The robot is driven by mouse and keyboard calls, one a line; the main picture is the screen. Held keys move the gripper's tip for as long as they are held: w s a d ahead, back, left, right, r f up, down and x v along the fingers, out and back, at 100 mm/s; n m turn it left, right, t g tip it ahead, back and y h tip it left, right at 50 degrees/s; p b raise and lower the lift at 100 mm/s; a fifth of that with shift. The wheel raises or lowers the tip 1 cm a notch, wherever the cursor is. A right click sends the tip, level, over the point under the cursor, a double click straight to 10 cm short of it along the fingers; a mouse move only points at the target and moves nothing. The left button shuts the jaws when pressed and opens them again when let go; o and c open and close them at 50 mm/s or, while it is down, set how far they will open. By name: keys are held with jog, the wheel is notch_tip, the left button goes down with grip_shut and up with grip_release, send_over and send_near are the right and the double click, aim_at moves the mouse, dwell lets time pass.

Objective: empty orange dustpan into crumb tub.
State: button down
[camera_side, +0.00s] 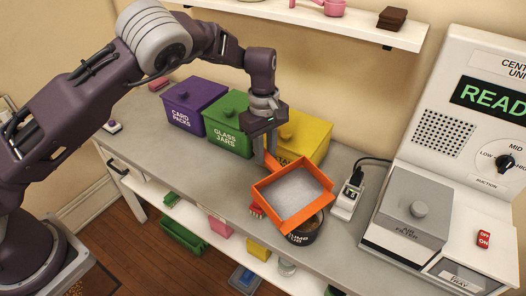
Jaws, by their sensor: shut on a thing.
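My gripper (268,148) is shut on the orange dustpan (268,207) at its back end, by the handle. The dustpan is in the air above the counter, its open top facing up and its front end toward the lower right. Its inside looks pale grey; I cannot tell whether that is dust or the bare floor of the pan. The dark round crumb tub (309,237) stands on the counter below the dustpan, which hides most of it. Only part of its side and its label show, so its opening is mostly hidden.
Purple (187,103), green (228,124) and yellow (311,137) lidded bins line the wall behind. A power socket box (348,198) stands right of the tub. A large white unit (458,130) with a grey air filter box (411,216) fills the right side. Open counter lies at front left.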

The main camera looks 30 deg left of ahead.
jog(key=d+r+y, duration=0.1)
jog(key=r, duration=0.1)
jog(key=s+d+r+t+y, duration=0.1)
jog(key=r+y, duration=0.1)
jog(key=d+r+t+y, duration=0.1)
jog(key=d+r+y, duration=0.1)
jog(key=shift+s+r, duration=0.15)
jog(key=shift+r, duration=0.2)
jog(key=s+d+r+t+y, duration=0.1)
jog(key=s+d+r+y, duration=0.1)
jog(key=d+r+y, duration=0.1)
jog(key=d+y, duration=0.1)
jog(key=d, duration=0.1)
jog(key=shift+d+r+t+y, duration=0.3)
jog(key=shift+d+y, duration=0.05)
jog(key=shift+y, duration=0.05)
jog(key=shift+s, duration=0.1)
dwell(0.7)
